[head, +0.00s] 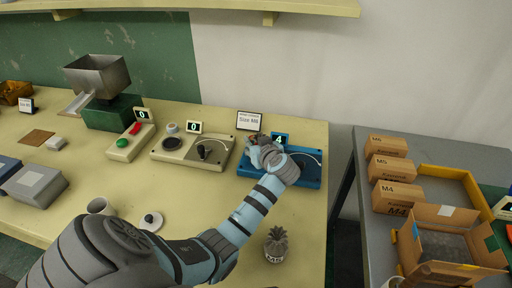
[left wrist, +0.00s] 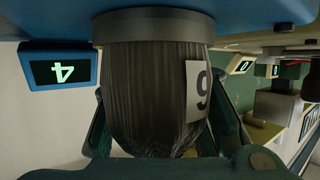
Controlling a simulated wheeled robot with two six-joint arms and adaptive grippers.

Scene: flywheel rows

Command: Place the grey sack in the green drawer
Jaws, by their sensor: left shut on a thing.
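My left gripper (head: 262,152) is over the blue device (head: 306,170) with the display reading 4. In the left wrist view, which looks upside down, its fingers (left wrist: 165,140) are on both sides of a pleated dark grey sack (left wrist: 150,85) and shut on it. The sack's white label shows a 6 or 9. Its broad end is against a round grey plate (left wrist: 155,25) on the device. Another grey sack (head: 276,246) with a tied top stands at the table's front; its label is hard to read. I cannot make out a green drawer for certain. My right gripper is not seen.
Left of the blue device are a cream device (head: 186,153) reading 0, a button box (head: 128,143) and a hopper (head: 97,75) on a green base. Cardboard boxes (head: 395,170) are on the grey table (head: 368,150).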

